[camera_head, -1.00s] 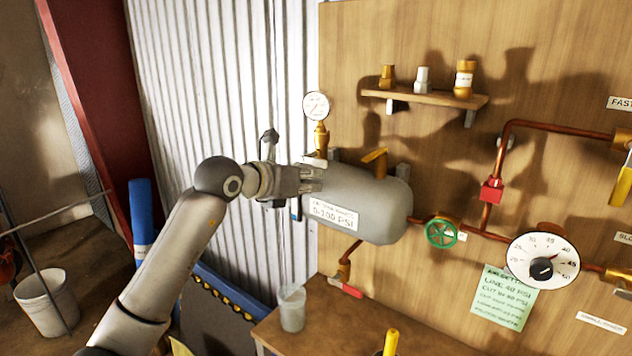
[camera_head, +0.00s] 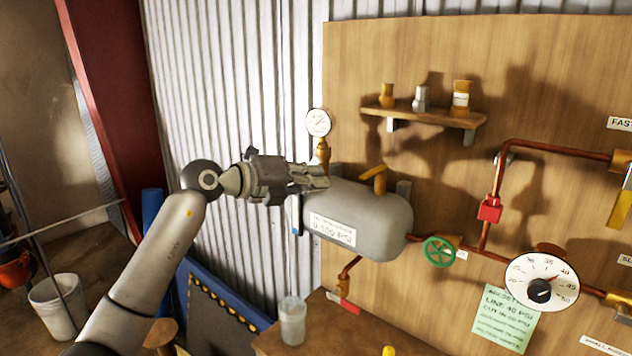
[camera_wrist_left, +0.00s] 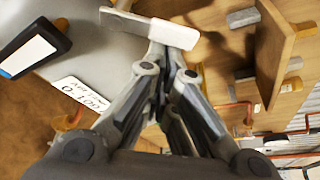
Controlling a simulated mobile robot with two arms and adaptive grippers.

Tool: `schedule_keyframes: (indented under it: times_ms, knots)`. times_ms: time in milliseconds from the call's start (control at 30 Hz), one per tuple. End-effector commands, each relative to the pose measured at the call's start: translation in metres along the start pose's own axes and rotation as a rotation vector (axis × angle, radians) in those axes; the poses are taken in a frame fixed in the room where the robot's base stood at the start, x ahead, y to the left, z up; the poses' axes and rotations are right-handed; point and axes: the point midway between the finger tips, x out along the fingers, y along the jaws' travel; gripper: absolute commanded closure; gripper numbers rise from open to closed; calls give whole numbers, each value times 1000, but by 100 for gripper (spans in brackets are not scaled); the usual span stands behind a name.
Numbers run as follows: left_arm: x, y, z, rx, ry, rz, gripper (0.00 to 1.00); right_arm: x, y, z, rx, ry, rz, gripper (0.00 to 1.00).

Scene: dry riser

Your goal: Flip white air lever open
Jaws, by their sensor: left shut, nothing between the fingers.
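A white bar-like lever (camera_wrist_left: 150,28) lies across the top of the left wrist view, just beyond my fingertips. I cannot tell whether they touch it. In the head view it is not distinguishable, as my gripper covers the left end of the tank. The grey tank (camera_head: 375,222) with a "0-100 PSI" label is mounted on the wooden board. My left gripper (camera_head: 326,178) is shut and empty, pointing right at the tank's upper left end. It also shows in the left wrist view (camera_wrist_left: 168,60). My right gripper is not in view.
A pressure gauge (camera_head: 319,122) stands just above my gripper. A shelf with fittings (camera_head: 425,116) is higher on the board. A green valve wheel (camera_head: 440,251), a dial (camera_head: 541,283) and copper pipes are to the right. A bench with a clear cup (camera_head: 292,320) is below.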

Motion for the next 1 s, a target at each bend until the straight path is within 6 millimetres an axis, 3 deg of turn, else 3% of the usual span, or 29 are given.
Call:
schedule_keyframes:
  times_ms: [167, 600, 1000]
  knots:
    - [-4, -6, 10, -161, -4, -55, 100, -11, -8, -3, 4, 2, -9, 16]
    - [-9, -11, 25, -501, -3, -173, 100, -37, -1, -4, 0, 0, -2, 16]
    - [-11, -10, 31, -640, -3, -223, 100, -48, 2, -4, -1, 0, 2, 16]
